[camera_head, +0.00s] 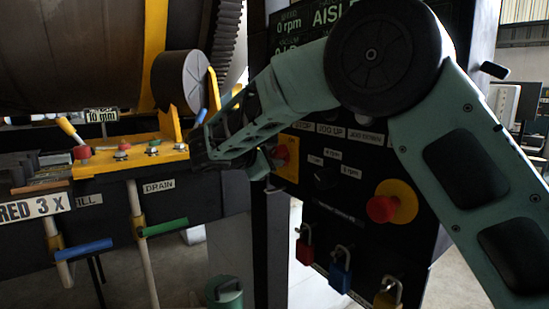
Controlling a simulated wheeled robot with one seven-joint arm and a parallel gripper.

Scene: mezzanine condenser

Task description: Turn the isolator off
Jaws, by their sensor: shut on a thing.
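The isolator (291,169) is a yellow plate with a red handle (281,153) on the left part of the dark control panel. My green arm reaches in front of the panel from the right and bends back at the wrist. My gripper (271,160) is at the isolator's red handle and shut on it. The fingertips are small and partly hidden behind my own forearm and wrist. The exact angle of the handle cannot be made out.
A red mushroom button (383,208) on yellow sits right of the isolator. Red (305,245), blue (340,270) and yellow (388,294) padlocks hang below. At left, a yellow bracket (130,160) carries small controls, with blue (84,249) and green (164,227) valve handles beneath.

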